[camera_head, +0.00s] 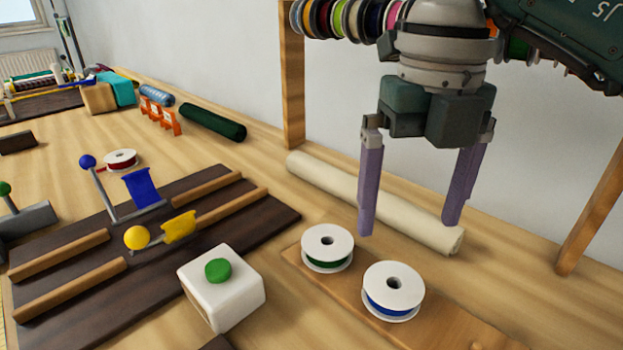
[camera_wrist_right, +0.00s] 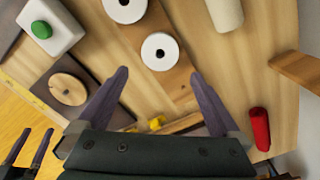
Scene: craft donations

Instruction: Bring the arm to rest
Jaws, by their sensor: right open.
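My right gripper (camera_head: 408,228) is open in the head view, with two purple fingers pointing down and nothing between them. It hangs above the wooden board with the white spools, apart from them. In the right wrist view the gripper (camera_wrist_right: 160,75) also shows spread and empty. The spool with green thread (camera_head: 327,247) and the spool with blue thread (camera_head: 393,290) stand on the board (camera_head: 440,325). My left gripper does not show in the head view.
A cream roll (camera_head: 370,198) lies behind the gripper. Left are a white block with a green button (camera_head: 222,287) and a dark rack (camera_head: 150,295) with blue and yellow pieces. Wooden posts (camera_head: 293,75) and a row of spools (camera_head: 345,18) stand close. A red roll (camera_wrist_right: 260,128) lies right in the wrist view.

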